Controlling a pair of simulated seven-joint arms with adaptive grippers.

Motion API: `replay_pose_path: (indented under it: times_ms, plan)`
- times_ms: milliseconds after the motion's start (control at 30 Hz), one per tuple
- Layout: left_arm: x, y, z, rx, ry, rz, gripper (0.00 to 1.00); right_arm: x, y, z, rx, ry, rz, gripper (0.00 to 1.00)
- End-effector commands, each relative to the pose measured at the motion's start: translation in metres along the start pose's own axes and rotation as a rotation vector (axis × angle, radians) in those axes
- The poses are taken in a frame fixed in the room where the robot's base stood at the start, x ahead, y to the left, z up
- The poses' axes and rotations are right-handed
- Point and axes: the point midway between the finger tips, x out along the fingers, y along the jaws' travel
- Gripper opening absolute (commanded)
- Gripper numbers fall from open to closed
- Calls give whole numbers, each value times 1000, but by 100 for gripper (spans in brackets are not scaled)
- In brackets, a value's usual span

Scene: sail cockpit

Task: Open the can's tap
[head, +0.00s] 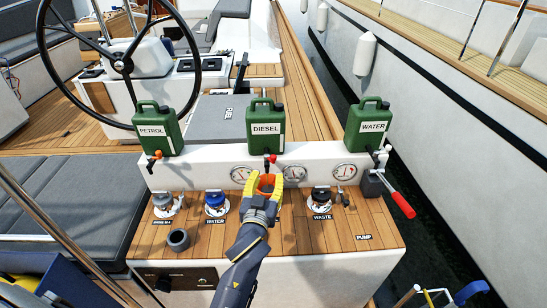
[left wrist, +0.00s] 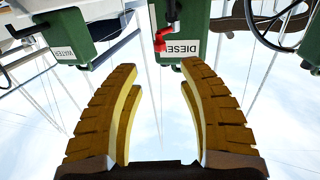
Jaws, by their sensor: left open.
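A green can labelled DIESEL (head: 266,112) stands in the middle of the white ledge. Its red tap (head: 270,159) hangs over the ledge's front; in the left wrist view the red tap (left wrist: 161,40) is ahead, between and beyond the fingertips. My left gripper (head: 266,174) is open, just below and in front of this tap, apparently not touching it. Green cans labelled PETROL (head: 151,144), with an orange tap (head: 154,157), and WATER (head: 372,138) stand to either side. An orange thing shows between my fingers in the head view; I cannot tell what it is. My right gripper is out of view.
The wooden deck below the ledge bears filler caps, including a blue one (head: 215,199), and a grey cup (head: 178,239). A red-handled pump lever (head: 402,204) sticks out at right. A steering wheel (head: 124,64) stands at the back left. Gauges line the ledge's front.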

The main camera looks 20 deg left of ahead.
Motion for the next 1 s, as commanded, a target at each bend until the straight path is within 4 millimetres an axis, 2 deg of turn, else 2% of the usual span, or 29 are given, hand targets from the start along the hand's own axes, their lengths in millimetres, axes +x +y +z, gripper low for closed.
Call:
replay_pose_path:
  times_ms: [200,500,700,1000]
  plan:
    - [42,0,0,2,1,0,40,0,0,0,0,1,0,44]
    - [85,0,0,2,-1,0,40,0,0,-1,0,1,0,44]
    - [100,0,0,0,-1,0,40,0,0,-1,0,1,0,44]
    - [107,0,0,0,-1,0,40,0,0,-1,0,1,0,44]
